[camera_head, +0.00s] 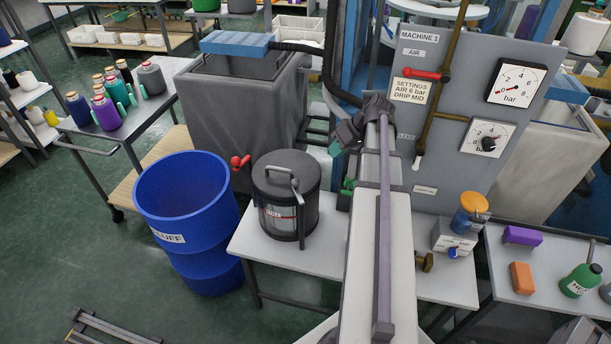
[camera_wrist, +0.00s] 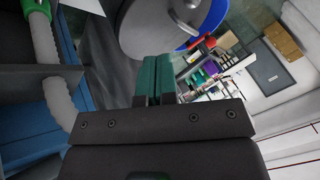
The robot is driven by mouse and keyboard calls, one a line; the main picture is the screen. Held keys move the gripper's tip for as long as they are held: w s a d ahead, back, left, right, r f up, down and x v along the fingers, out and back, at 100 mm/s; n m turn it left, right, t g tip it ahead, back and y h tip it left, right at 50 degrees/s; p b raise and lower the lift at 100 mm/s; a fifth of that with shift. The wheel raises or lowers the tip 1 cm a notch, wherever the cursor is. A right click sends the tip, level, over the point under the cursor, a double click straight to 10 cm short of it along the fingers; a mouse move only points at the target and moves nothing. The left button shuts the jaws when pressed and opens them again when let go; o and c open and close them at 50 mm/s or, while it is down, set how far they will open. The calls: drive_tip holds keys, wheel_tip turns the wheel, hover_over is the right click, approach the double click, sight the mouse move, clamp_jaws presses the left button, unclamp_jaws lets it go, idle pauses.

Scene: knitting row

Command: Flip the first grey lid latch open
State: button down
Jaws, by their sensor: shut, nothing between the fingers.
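My gripper (camera_head: 335,147) is a dark body with teal fingertips, above the table behind my outstretched arm. In the wrist view its teal fingers (camera_wrist: 153,76) are together with nothing between them. A dark grey canister (camera_head: 283,218) with a round lid and a raised handle stands upright on the white table, left of my arm. A round grey surface, probably its lid (camera_wrist: 160,25), shows beyond the fingertips in the wrist view, apart from them. My arm hides part of the machine front.
A blue barrel (camera_head: 187,225) stands left of the canister. A grey tub (camera_head: 240,110) with a red valve handle (camera_head: 240,162) is behind it. The grey machine panel (camera_head: 425,100) with gauges rises right of my gripper. Green floor (camera_head: 60,250) is free at the left.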

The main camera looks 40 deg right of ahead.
drive_tip(key=shift+d, duration=0.1)
drive_tip(key=shift+f, duration=0.1)
drive_tip(key=b, duration=1)
approach(305, 188)
drive_tip(key=w+f, duration=0.3)
drive_tip(key=shift+w, duration=0.25)
drive_tip(key=a, duration=0.1)
drive_tip(key=a+p, duration=0.1)
drive_tip(key=a, duration=0.1)
drive_tip(key=shift+r, duration=0.2)
drive_tip(key=shift+w+a, duration=0.1)
drive_tip(key=shift+a, duration=0.35)
drive_tip(key=shift+w, duration=0.1)
